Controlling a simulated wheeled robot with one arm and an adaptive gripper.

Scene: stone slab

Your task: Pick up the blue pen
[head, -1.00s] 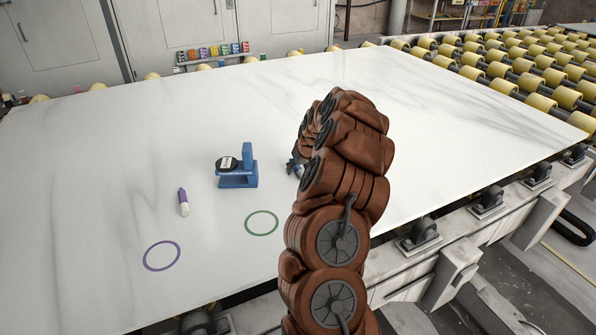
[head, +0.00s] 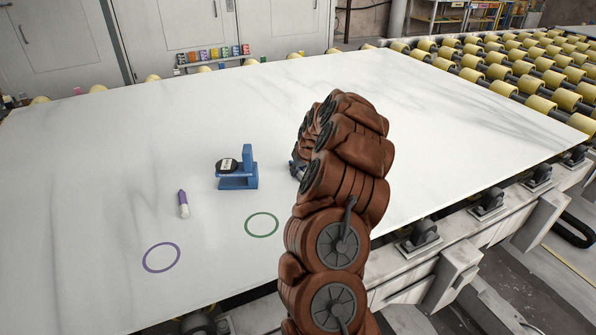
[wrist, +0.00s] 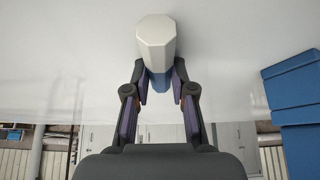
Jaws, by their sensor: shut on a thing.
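A pen with a white faceted end (wrist: 156,45) and a blue lower part (wrist: 161,80) is between the fingertips of my gripper (wrist: 161,92) in the wrist view. My gripper is shut on it. Its white end points toward the wrist camera, and its far end is hidden. In the head view my brown arm hides the pen and most of my gripper; only a small dark part of the gripper shows at the arm's left edge, right of the blue stand.
A blue stand with a black round top (head: 238,172) is left of my gripper. A green ring (head: 262,224) and a purple ring (head: 161,257) mark the white slab (head: 90,210). The slab's back is clear.

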